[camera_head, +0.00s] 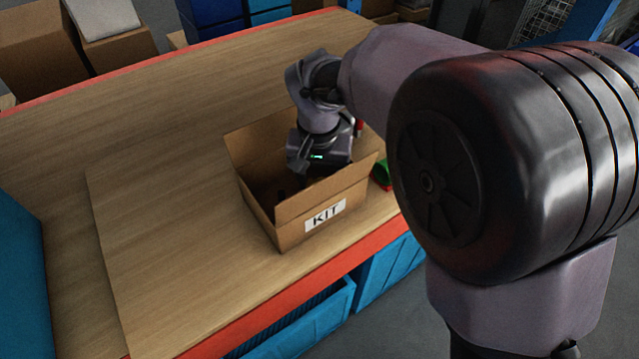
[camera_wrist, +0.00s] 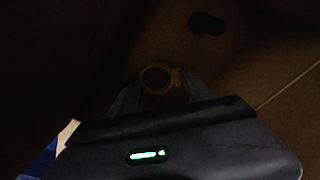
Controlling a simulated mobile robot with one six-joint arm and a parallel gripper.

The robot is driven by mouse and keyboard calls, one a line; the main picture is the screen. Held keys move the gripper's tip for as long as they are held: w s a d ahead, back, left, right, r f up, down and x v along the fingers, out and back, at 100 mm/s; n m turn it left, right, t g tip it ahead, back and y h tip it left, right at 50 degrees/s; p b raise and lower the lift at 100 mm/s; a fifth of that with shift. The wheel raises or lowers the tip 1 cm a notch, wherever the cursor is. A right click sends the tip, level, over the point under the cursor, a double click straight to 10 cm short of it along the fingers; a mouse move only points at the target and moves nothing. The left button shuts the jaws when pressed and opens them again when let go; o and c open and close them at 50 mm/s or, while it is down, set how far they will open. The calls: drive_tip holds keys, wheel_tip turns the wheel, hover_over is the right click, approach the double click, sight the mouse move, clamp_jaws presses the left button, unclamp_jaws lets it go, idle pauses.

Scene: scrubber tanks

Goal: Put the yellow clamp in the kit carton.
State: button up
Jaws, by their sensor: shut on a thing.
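The kit carton (camera_head: 288,237) stands open on the wooden bench, its front marked KIT. My gripper (camera_head: 300,180) reaches down into the carton from above; its fingertips are hidden by the walls in the head view. In the dark wrist view my gripper (camera_wrist: 157,88) is shut on the yellow clamp (camera_wrist: 146,86), a round ring with a small lug on its right side. The clamp is inside the carton. I cannot tell whether it touches the carton floor.
A small dark object (camera_wrist: 207,23) lies in the carton. A green item (camera_head: 384,174) is on the bench right of the carton. Blue bins (camera_head: 300,325) are below the red bench edge. The bench left of the carton is clear.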

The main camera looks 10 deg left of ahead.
drive_tip(key=o, duration=1.3)
drive_tip(key=r+p, duration=0.1)
drive_tip(key=r, duration=0.3)
drive_tip(key=s+r+p, duration=0.1)
drive_tip(key=r+p, duration=0.1)
drive_tip(key=r, duration=0.2)
drive_tip(key=r+p, duration=0.2)
drive_tip(key=r, duration=0.2)
drive_tip(key=shift+s+r, duration=0.1)
drive_tip(key=shift+s, duration=0.2)
drive_tip(key=shift+d, duration=0.1)
